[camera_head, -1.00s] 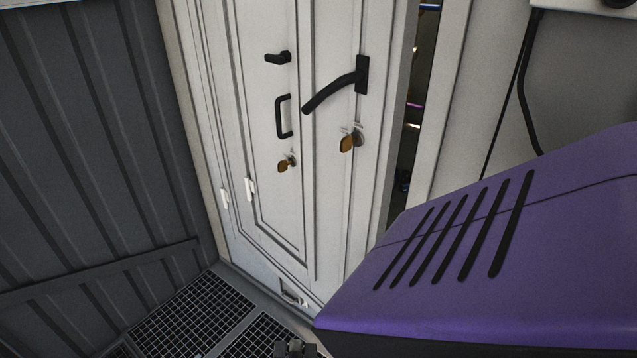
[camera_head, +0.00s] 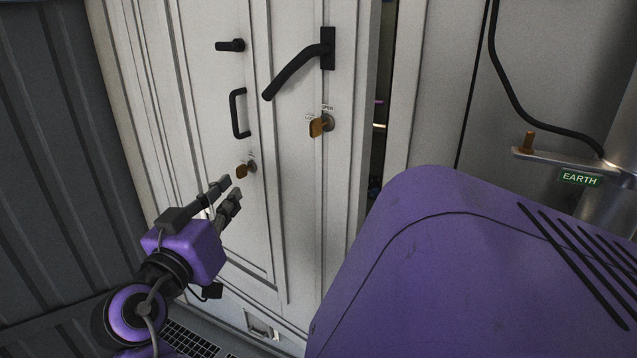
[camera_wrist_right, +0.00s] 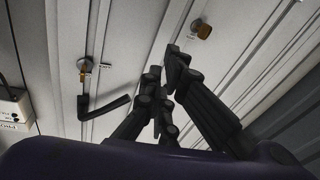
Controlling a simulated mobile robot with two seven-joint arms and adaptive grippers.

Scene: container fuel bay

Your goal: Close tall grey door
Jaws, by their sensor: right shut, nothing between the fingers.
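The tall grey door (camera_head: 300,190) is pale grey-white and stands slightly ajar. A narrow dark gap (camera_head: 378,100) runs along its right edge, with bits of the inside showing. It carries a black lever handle (camera_head: 300,68) and a brass key in a lock (camera_head: 320,124). My right gripper (camera_head: 229,189) is in front of the door's lower left part, below a second brass key (camera_head: 246,169). It is shut and empty. In the right wrist view its fingers (camera_wrist_right: 165,75) point at the door, with the lever (camera_wrist_right: 104,107) to their left. My left gripper is not in view.
A black pull handle (camera_head: 239,113) and a small black latch (camera_head: 231,45) sit left of the lever. A dark ribbed wall (camera_head: 50,170) stands at left. Grey cabinet panels and an EARTH label (camera_head: 580,179) are at right. A floor grating (camera_head: 190,340) shows below.

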